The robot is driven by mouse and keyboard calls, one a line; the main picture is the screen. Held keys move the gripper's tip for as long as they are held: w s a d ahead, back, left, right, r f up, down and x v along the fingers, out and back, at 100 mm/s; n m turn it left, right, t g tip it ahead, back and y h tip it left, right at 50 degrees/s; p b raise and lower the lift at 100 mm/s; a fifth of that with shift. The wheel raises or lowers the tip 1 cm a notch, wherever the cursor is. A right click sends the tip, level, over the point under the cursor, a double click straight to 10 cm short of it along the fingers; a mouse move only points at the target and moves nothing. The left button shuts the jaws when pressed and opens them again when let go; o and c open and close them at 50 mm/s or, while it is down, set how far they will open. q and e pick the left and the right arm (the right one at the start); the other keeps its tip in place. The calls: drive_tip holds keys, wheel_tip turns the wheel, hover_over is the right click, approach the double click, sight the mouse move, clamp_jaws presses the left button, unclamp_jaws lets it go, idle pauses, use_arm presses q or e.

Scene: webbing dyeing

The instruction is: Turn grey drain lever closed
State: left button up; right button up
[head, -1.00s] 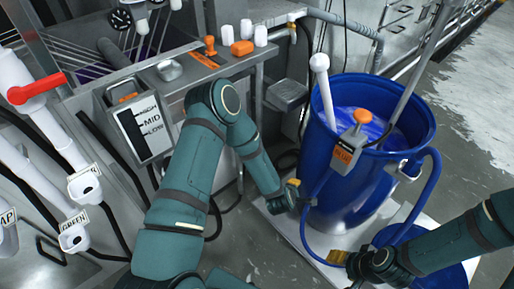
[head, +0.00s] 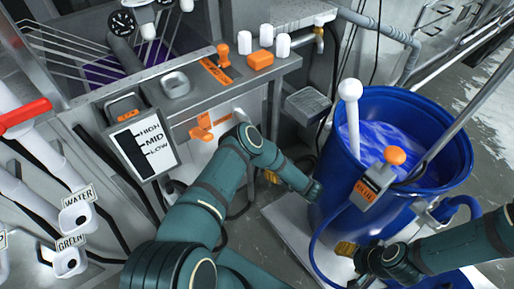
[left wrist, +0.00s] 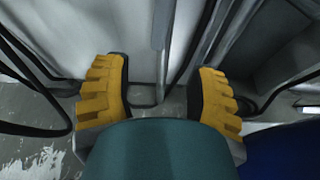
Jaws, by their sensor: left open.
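I cannot make out a grey drain lever for certain in either view. My left gripper (left wrist: 158,98) is open and empty in the left wrist view, its yellow fingers spread wide. Between and beyond them are grey metal parts and a thin upright grey bar (left wrist: 161,40); I cannot tell whether it is the lever. In the head view only a yellow piece of the left gripper (head: 270,177) shows, low beside the bench, with the rest hidden by my arm. My right gripper (head: 346,249) is by the foot of the blue barrel, its fingers mostly hidden.
A blue barrel (head: 340,205) of blue liquid stands on a pale platform at the right. A steel bench (head: 190,98) carries orange and white items. An orange handle (head: 202,132) is under its edge. White pipes with a red handle (head: 25,117) are at the left.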

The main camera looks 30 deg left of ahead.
use_arm(q)
drive_tip(key=b+x, duration=0.3)
drive_tip(key=x, duration=1)
drive_tip(key=shift+w+a+f, duration=0.1)
drive_tip(key=shift+a, duration=0.3)
clamp_jaws()
